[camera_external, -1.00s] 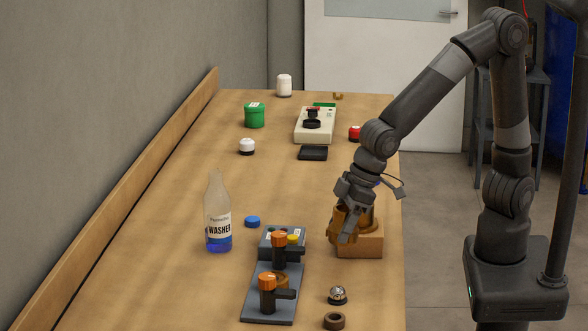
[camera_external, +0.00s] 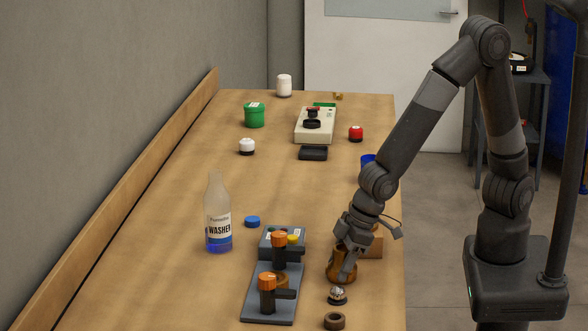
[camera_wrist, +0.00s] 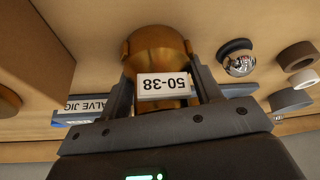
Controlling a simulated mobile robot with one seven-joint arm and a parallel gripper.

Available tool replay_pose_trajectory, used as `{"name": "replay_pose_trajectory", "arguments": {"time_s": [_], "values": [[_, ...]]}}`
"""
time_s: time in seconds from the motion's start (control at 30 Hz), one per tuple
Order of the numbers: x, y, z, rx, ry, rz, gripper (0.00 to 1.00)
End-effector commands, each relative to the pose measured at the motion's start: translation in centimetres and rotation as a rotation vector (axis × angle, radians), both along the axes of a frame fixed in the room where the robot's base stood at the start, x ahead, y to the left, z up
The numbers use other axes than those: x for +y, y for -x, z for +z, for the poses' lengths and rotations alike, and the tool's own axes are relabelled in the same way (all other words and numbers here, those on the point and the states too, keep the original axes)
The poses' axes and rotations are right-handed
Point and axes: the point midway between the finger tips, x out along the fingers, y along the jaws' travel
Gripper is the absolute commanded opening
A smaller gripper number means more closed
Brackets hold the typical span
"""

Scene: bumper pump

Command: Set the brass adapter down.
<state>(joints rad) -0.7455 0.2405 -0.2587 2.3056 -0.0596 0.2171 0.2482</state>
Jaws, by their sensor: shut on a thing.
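The brass adapter (camera_external: 334,262) is a brown-gold, round part with a white label reading 50-38 in the wrist view, where the label is upside down (camera_wrist: 162,86). My gripper (camera_external: 346,266) is shut on it, one finger on each side (camera_wrist: 160,66). The adapter is upright, low over the tabletop, in front of and to the left of the wooden block (camera_external: 375,246). I cannot tell whether its base touches the table. My gripper hides part of the adapter and part of the block.
The valve jig (camera_external: 262,308) with orange-topped clamps is left of the adapter. A silver domed part (camera_external: 337,294) and a brown ring (camera_external: 334,321) are just in front. A washer bottle (camera_external: 217,222) stands farther left. The bench's right edge (camera_external: 403,290) is close by.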

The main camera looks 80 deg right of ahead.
Motion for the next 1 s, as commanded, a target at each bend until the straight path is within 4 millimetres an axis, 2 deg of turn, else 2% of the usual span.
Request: {"name": "replay_pose_trajectory", "arguments": {"time_s": [0.1,0.13,0.37,0.73,1.0], "values": [[0.0,0.0,-0.3,0.0,0.0,0.0,0.22],[0.0,0.0,-0.3,0.001,0.0,0.0,0.6],[0.0,0.0,-0.3,0.001,0.0,0.0,0.79],[0.0,0.1,0.3,-0.001,-0.001,0.0,0.8],[-0.4,1.4,3.6,-0.002,-0.004,0.001,0.8]]}}
